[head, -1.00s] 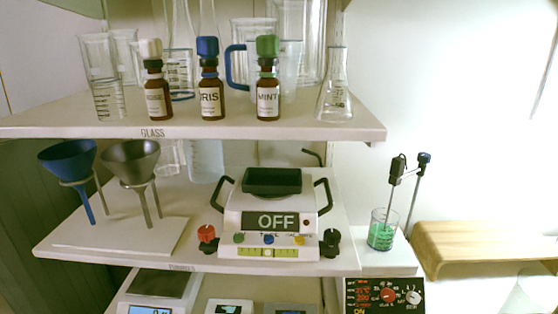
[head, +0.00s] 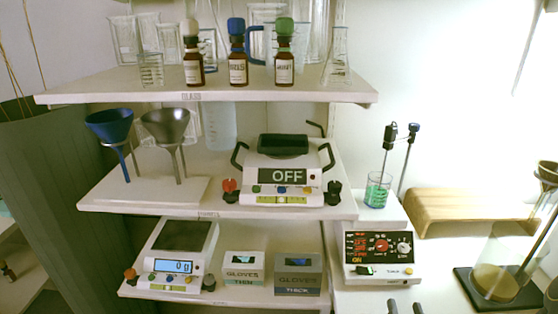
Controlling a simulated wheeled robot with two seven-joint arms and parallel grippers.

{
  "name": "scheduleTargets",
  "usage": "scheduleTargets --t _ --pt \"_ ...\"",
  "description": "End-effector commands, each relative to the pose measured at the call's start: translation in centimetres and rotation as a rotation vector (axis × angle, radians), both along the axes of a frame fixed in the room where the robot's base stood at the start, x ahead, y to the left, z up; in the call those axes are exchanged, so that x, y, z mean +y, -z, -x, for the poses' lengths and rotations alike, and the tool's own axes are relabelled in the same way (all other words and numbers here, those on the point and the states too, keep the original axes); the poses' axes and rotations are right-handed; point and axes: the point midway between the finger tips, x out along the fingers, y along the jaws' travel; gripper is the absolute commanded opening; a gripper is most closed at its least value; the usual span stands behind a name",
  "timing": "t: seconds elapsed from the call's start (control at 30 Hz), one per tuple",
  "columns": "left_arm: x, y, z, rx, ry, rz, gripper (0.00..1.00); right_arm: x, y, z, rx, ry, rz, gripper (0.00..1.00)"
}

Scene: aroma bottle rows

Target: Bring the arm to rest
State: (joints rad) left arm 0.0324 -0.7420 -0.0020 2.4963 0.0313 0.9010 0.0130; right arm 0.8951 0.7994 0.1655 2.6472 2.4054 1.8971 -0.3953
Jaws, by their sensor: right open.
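The two fingertips of my right gripper (head: 405,308) show at the bottom edge, right of centre, apart with nothing visible between them. The rest of that gripper is below the picture. My left gripper is not in view. Three brown aroma bottles stand upright in a row on the top shelf (head: 140,90): one with a white cap (head: 193,68), one with a blue cap (head: 238,68) and one with a green cap (head: 284,68). My right gripper is far below and to the right of them.
Glassware stands around the bottles. The middle shelf holds two funnels (head: 108,124) and a device (head: 283,175) reading OFF. Below are a scale (head: 175,262) and glove boxes (head: 298,273). At right are a hotplate (head: 382,252), a wooden stand (head: 450,210) and a flask (head: 495,275).

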Motion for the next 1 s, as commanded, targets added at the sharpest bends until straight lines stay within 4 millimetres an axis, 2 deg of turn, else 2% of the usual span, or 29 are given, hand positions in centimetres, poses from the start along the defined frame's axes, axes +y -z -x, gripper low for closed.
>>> scheduleTargets --t 0.17,0.27,0.37,0.43,0.47,0.57,0.6,0.7,0.77,0.83,0.9,1.0 --pt "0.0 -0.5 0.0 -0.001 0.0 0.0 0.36 2.8 -3.6 -0.8 -0.096 -0.155 0.044 0.49" --pt "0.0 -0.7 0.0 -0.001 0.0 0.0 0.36 5.2 -6.2 -0.8 -0.166 -0.283 0.087 0.49" --pt "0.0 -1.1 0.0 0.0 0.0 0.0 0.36 8.3 -9.1 -0.4 -0.243 -0.443 0.148 0.49" --pt "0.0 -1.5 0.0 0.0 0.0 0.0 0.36 11.1 -11.3 0.6 -0.306 -0.587 0.22 0.49" --pt "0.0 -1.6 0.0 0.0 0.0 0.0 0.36 12.5 -12.3 1.3 -0.335 -0.662 0.26 0.49" --pt "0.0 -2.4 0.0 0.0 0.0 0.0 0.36 17.8 -15.2 5.2 -0.434 -0.964 0.465 0.49" --pt "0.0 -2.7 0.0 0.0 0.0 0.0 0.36 19.6 -15.6 7.2 -0.466 -1.09 0.572 0.49" --pt "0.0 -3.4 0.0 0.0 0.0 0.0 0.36 22.3 -15.1 12.1 -0.511 -1.363 0.887 0.49" --pt "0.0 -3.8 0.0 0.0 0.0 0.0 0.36 22.5 -14.0 14.4 -0.516 -1.49 1.106 0.49" --pt "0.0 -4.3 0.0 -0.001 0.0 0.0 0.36 21.7 -12.5 16.3 -0.503 -1.595 1.391 0.49" --pt "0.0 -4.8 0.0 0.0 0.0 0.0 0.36 19.8 -11.3 17.0 -0.469 -1.643 1.691 0.49" --pt "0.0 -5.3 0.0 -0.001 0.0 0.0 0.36 16.4 -10.8 16.5 -0.395 -1.616 2.094 0.49"
